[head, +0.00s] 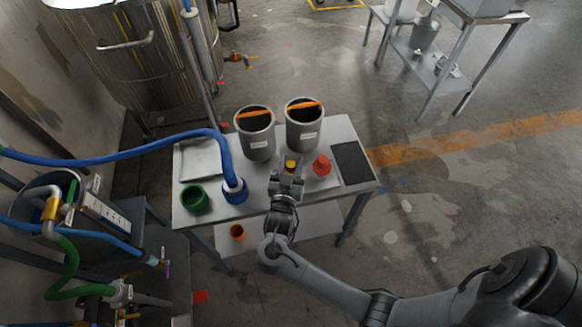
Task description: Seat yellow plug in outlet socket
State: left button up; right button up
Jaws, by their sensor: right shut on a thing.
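The yellow plug (291,165) shows at the tip of my right gripper (288,171), over the middle of the grey table. The right gripper is shut on it, reaching in from the front between the two dark-filled pots and the table's front edge. The wrist hides the plug's lower part, so I cannot tell whether it touches anything below. I cannot make out the outlet socket for certain; it may be hidden under the gripper. My left gripper is not in view.
On the table (258,212) stand two grey pots (257,148) (303,137), a green cup (194,200), a blue collar (235,197) with a blue hose (120,151), a red cone-shaped piece (321,165), a pale tray (200,160) and a dark mat (351,164).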

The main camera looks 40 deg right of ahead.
notch_tip(320, 180, up, 9)
jog(key=p, duration=0.3)
jog(key=shift+r, duration=0.15)
jog(key=shift+r+p, duration=0.5)
jog(key=shift+r, duration=0.15)
notch_tip(320, 180, up, 5)
jog(key=p, duration=0.5)
jog(key=shift+r, duration=0.1)
